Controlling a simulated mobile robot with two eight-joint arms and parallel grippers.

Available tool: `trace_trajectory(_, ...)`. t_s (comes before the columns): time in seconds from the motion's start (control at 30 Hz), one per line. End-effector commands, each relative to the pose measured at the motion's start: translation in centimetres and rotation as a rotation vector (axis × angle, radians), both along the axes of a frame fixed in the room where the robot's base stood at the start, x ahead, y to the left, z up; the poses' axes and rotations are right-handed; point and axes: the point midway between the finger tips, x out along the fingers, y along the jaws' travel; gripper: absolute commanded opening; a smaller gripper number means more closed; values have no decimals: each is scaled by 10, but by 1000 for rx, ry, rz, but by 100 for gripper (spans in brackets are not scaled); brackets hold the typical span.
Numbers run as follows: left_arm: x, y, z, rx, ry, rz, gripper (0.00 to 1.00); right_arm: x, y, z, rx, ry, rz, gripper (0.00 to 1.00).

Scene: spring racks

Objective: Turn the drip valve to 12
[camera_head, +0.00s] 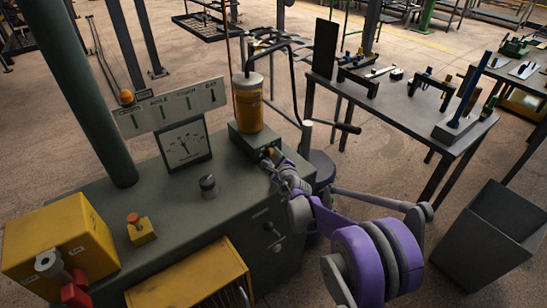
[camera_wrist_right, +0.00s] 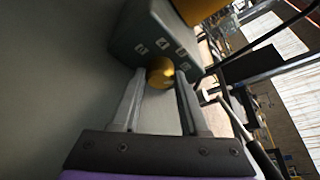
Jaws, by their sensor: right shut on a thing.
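The drip valve is a brass-yellow round knob (camera_wrist_right: 160,73) on the face of a grey box with small white number labels (camera_wrist_right: 163,44); the labels are too small to read. The same box (camera_head: 245,142) stands under a yellow cylinder (camera_head: 248,105) at the bench's back right. My right gripper (camera_head: 270,156) reaches the box from the front right. In the right wrist view its two fingertips (camera_wrist_right: 163,78) lie on either side of the knob and are shut on it. The knob's pointer setting cannot be read. My left gripper is not in view.
On the grey-green bench (camera_head: 185,205) are a dial gauge (camera_head: 185,145), a black knob (camera_head: 208,186), an orange button on a yellow base (camera_head: 140,230) and a yellow box (camera_head: 60,245). A lever (camera_head: 335,126) sticks out right of the box. A dark bin (camera_head: 490,240) stands at right.

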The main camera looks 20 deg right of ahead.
Motion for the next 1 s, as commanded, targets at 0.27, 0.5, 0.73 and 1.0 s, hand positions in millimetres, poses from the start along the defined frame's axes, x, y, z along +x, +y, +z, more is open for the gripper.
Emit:
trace_trajectory(0.27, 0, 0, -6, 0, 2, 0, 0, 0, -2, 0, 112, 41, -1, 0)
trace_trajectory(0.5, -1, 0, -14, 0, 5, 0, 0, 1, -3, 0, 305, 111, -2, 0)
trace_trajectory(0.73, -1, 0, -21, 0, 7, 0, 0, 1, -5, 1, 511, 186, -1, 0)
trace_trajectory(1.0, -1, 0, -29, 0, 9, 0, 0, 2, -6, 2, 753, 273, -1, 0)
